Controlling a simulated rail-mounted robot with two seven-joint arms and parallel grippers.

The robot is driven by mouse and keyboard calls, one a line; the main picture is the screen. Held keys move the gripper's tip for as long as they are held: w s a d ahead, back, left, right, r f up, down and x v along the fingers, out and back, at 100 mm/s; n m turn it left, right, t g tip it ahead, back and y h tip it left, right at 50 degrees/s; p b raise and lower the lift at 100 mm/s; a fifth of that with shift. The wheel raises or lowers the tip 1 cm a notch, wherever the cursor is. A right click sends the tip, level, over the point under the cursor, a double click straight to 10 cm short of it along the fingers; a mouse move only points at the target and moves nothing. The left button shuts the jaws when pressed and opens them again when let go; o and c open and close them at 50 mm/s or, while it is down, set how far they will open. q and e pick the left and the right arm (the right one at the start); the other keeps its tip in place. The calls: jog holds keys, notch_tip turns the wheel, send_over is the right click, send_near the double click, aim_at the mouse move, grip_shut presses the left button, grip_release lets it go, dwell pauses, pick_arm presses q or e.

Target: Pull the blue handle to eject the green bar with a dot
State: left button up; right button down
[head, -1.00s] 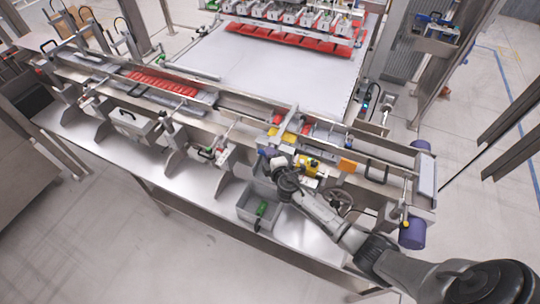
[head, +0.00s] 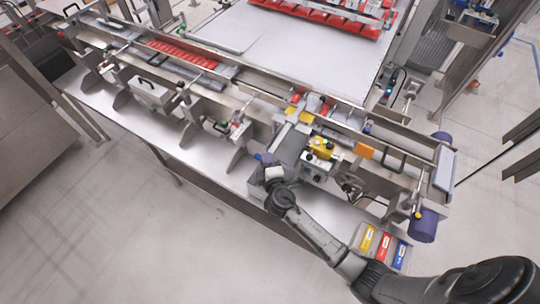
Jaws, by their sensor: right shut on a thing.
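My right gripper (head: 268,166) is shut near the front of the bench machine. A small blue-purple part, the blue handle (head: 265,158), shows at its jaws. The gripper and wrist hide most of it. Behind the gripper, a flat grey slide (head: 290,143) stands out from the machine toward the front. A yellow block with black knobs (head: 321,147) sits just right of the slide. I cannot see the green bar with a dot. A grey bin (head: 256,189) is mostly hidden under my right wrist. My left gripper is out of view.
A tray with yellow (head: 367,240), red (head: 384,247) and blue (head: 401,254) labels stands near my right forearm. A dark blue roller (head: 423,226) is at the machine's right end. The floor in front of the bench is clear.

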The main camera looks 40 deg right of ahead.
jog(key=c, duration=1.4)
grip_release()
jog(key=shift+s+a+f, duration=0.1)
jog(key=shift+a+f, duration=0.05)
jog(key=shift+a, duration=0.15)
jog(key=o, duration=0.3)
jog(key=shift+s+a+f, duration=0.1)
jog(key=shift+s+a, duration=0.05)
jog(key=shift+a, duration=0.05)
jog(key=shift+o, duration=0.4)
jog(key=shift+d, duration=0.15)
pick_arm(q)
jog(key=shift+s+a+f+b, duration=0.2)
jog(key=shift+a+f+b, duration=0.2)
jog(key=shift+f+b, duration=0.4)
pick_arm(e)
jog(key=v, duration=1.3)
jog(key=shift+s+r, duration=0.25)
jog(key=shift+s, duration=0.05)
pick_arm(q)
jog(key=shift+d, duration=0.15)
